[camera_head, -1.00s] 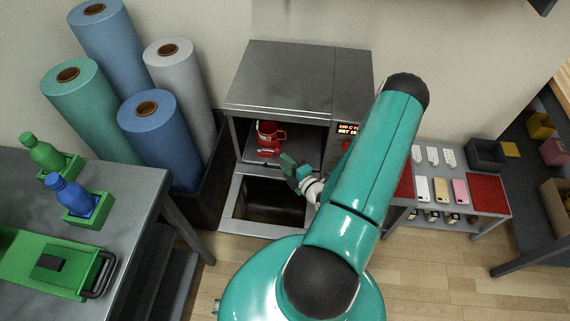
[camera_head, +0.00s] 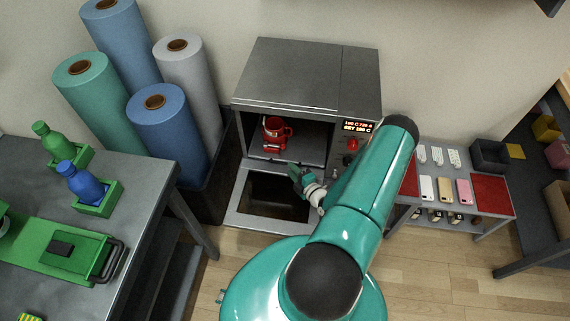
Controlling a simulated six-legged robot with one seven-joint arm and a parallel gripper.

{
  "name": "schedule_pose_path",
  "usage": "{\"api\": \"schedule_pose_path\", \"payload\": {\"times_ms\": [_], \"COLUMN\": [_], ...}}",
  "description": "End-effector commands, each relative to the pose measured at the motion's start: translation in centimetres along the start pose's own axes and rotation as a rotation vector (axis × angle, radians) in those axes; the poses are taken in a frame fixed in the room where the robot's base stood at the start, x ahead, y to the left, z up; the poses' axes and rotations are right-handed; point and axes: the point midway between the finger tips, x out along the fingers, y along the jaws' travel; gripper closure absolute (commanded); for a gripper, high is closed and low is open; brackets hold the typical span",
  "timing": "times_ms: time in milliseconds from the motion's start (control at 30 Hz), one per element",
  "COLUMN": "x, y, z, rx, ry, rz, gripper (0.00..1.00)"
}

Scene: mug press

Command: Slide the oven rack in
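The grey oven (camera_head: 300,75) stands against the wall with its front open. Its door (camera_head: 240,214), with a dark window, is folded down in front. A red mug (camera_head: 277,131) stands inside, toward the left, on a red holder. The grey rack (camera_head: 305,151) shows as a flat surface beneath it; how far it reaches out is hard to tell. My gripper (camera_head: 294,173) is just in front of the opening's lower edge, above the door, to the right of and lower than the mug. Its fingers are small and dark here, and whether they are parted is unclear.
A red knob (camera_head: 352,145) and lit display sit on the oven's right panel. Fabric rolls (camera_head: 165,125) stand left of the oven. A workbench (camera_head: 140,185) with bottles is at left. A low table (camera_head: 440,170) with phones is at right. Wooden floor is open at front right.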

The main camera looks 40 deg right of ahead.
Motion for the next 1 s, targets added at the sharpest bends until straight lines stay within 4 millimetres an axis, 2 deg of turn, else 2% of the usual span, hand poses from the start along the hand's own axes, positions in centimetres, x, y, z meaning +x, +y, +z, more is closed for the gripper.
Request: {"api": "schedule_pose_path", "payload": {"times_ms": [100,300,667,833,1000], "x": [2.3,4.8,5.3,5.3,5.3], "y": [0.0,0.0,0.0,0.0,0.0], "z": [-0.1,-0.1,-0.1,-0.1,-0.1], "rx": [0.000,0.000,0.000,0.000,0.000], "ry": [0.001,0.001,0.000,0.000,0.000], "rz": [0.001,0.000,-0.001,-0.001,0.000], "gripper": [0.67,0.67,0.67,1.00,1.00]}}
